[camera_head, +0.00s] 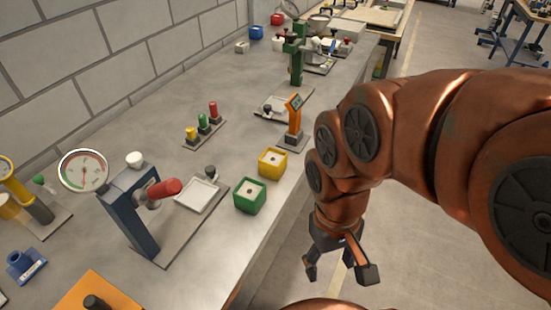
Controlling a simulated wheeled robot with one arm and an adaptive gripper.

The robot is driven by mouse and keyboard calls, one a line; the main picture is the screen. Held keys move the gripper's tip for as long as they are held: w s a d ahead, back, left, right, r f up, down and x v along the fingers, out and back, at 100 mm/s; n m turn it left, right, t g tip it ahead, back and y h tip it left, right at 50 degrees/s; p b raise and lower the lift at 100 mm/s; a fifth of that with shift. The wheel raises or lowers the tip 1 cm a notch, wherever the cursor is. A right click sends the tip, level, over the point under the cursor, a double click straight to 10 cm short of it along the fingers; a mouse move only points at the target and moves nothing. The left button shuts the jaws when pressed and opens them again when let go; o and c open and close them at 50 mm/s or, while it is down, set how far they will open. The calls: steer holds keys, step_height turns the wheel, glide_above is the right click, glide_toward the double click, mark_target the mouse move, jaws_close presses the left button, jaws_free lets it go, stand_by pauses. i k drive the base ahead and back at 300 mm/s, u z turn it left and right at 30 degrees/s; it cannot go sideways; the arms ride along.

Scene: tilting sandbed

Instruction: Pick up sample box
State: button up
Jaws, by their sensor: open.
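Small open-topped boxes stand on the grey bench; I cannot tell which one is the sample box. A small blue box (256,32) is at the far back by the wall. My gripper (339,272) hangs with its fingers pointing down, open and empty. It appears right of the bench's edge, over the floor in this view, to the right of and nearer than the green box.
Left of the green box are a blue stand (130,215) with a red cylinder, a white tray (197,195) and a round gauge (83,170). An orange post (294,120) rises behind the yellow box. A green stand (296,55) is farther back. Bench surface (130,115) is bare near the wall.

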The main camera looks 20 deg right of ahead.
mark_target(250, 195)
steer(key=z, duration=0.8)
steer(key=k, duration=1.2)
steer(key=u, duration=1.25)
